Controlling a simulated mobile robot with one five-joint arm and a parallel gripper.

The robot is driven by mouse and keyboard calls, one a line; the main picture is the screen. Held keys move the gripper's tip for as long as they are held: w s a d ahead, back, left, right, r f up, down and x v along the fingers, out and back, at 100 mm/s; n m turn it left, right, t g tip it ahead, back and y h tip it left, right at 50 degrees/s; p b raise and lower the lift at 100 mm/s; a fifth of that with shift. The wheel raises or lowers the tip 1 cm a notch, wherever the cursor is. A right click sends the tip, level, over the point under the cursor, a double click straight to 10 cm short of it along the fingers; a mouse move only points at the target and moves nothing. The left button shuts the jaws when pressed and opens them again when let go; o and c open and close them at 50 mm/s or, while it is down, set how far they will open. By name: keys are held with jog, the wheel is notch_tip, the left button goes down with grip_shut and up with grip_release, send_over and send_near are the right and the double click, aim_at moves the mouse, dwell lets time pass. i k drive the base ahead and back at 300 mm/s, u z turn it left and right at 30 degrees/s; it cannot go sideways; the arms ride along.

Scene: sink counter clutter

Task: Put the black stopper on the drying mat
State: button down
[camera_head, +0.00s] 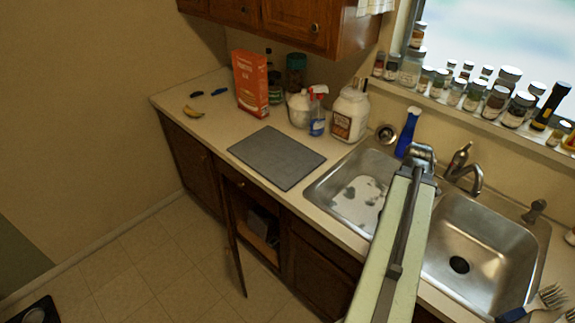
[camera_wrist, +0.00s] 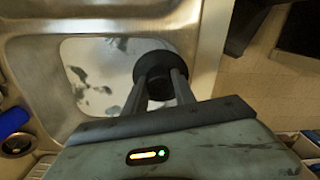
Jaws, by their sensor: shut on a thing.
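The black stopper (camera_wrist: 155,64) is a dark round piece between the fingertips of my gripper (camera_wrist: 164,80) in the wrist view. My gripper is shut on it and holds it over the front side of the left sink basin. In the head view my arm hides the gripper and the stopper. The drying mat (camera_head: 277,157) is a flat dark grey rectangle on the counter, left of the sink. Its top is bare. The mat cannot be made out in the wrist view.
The left basin (camera_head: 325,190) has a white patch with grey blotches on its floor. An orange box (camera_head: 250,84), a spray bottle (camera_head: 317,112) and a white jar (camera_head: 350,113) stand behind the mat. A blue bottle (camera_head: 408,132) stands behind the sink. A cabinet door (camera_head: 235,245) hangs open below.

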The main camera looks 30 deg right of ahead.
aim_at(271, 164)
jog(key=k, duration=0.95)
jog(key=u, duration=0.55)
jog(key=i, duration=2.1)
jog(key=u, duration=0.05)
